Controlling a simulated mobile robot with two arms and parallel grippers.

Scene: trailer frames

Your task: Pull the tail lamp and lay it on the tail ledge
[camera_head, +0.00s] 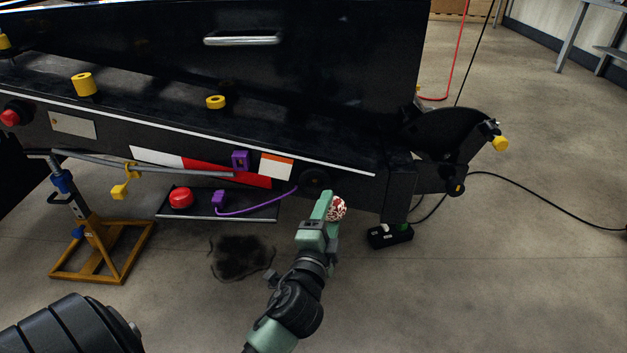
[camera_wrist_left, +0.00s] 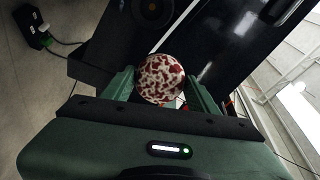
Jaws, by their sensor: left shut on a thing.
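The tail lamp (camera_head: 337,208) is a round lamp with a mottled red and white face. My left gripper (camera_head: 328,204) is shut on it, in front of the trailer's rear beam. In the left wrist view the lamp (camera_wrist_left: 160,80) sits between the two green fingers. A dark round socket (camera_head: 315,180) shows on the beam just above the gripper; it also shows in the left wrist view (camera_wrist_left: 152,10). The tail ledge (camera_head: 150,98) is the long dark shelf above the beam, edged by a white strip. My right gripper is not in view.
Yellow rings (camera_head: 84,85) stand on the ledge. A low shelf (camera_head: 250,212) under the beam holds a red dome (camera_head: 181,198) and a purple connector with a cable. An orange stand (camera_head: 100,250) is at left, a black box (camera_head: 390,236) on the floor at right.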

